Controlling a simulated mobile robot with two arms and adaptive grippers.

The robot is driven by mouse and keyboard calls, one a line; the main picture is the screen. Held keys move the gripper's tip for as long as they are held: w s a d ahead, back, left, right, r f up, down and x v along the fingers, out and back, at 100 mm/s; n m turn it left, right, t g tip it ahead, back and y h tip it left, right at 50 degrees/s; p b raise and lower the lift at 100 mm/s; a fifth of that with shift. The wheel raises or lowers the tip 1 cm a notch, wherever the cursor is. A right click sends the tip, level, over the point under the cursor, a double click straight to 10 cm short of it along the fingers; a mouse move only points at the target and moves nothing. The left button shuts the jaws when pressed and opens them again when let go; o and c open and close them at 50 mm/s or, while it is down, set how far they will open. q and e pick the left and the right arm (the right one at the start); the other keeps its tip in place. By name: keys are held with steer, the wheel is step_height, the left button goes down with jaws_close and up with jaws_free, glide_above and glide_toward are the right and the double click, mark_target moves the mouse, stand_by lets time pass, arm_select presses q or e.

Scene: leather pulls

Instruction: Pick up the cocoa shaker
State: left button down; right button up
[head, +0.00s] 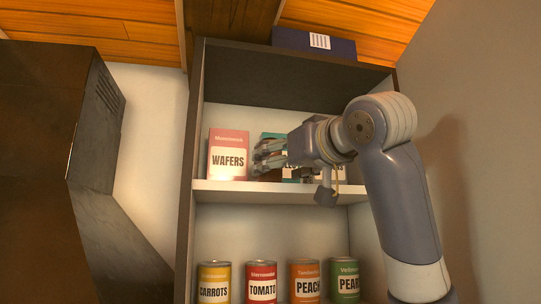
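My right arm reaches in from the right, and its gripper (263,158) is at the upper shelf, just right of the pink wafers box. The fingers point left and partly overlap. A small dark brown patch shows behind and below them. It may be part of the cocoa shaker, but the gripper hides too much to tell. No clearly recognisable cocoa shaker shows. I cannot tell whether the fingers are closed on anything. My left gripper is not in view.
The wafers box (229,154) stands close left of the fingers. A teal box (271,137) is partly hidden behind my gripper. The shelf board (235,193) runs below. Several labelled cans, including carrots (214,283), stand lower down. A dark blue box (300,41) lies on top of the cabinet.

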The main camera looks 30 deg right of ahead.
steer(key=w+p, duration=0.2)
steer(key=w, duration=0.1)
steer(key=shift+w+a+r, duration=0.1)
steer(key=shift+a+r, duration=0.1)
steer(key=shift+r, duration=0.2)
steer(key=shift+w+a+f, duration=0.1)
steer(key=shift+w, duration=0.35)
steer(key=c, duration=1.2)
